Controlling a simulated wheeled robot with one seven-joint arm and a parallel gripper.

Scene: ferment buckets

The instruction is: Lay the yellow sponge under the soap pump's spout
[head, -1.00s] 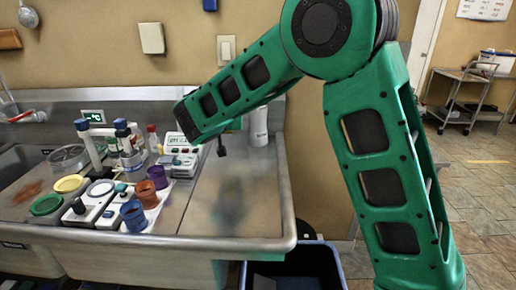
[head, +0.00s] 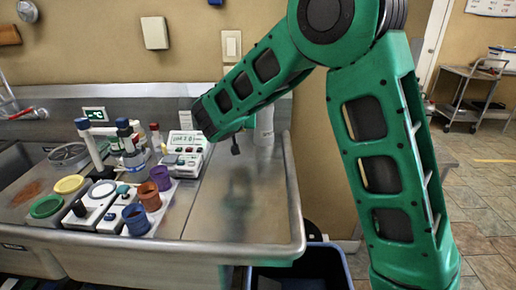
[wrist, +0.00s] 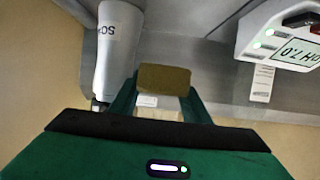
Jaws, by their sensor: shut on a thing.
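The yellow sponge (wrist: 164,79) looks brownish yellow in the wrist view. My gripper (wrist: 162,97) is shut on it, with a green finger at each side. A pale label-like patch shows just below the sponge between the fingers. The white soap pump (wrist: 117,50), lettered "SO", is close beside the sponge on the left in the wrist view. In the head view the soap pump (head: 265,125) stands by the back wall at the counter's right end, partly behind my arm. The sponge is not clearly visible there. I cannot make out the spout clearly.
A pH meter (head: 187,142) stands left of my arm's end, and shows in the wrist view (wrist: 285,38). Several cups, jars and white devices crowd the counter's left part. The steel counter (head: 238,215) is bare at the right. A blue bin (head: 347,268) stands below its edge.

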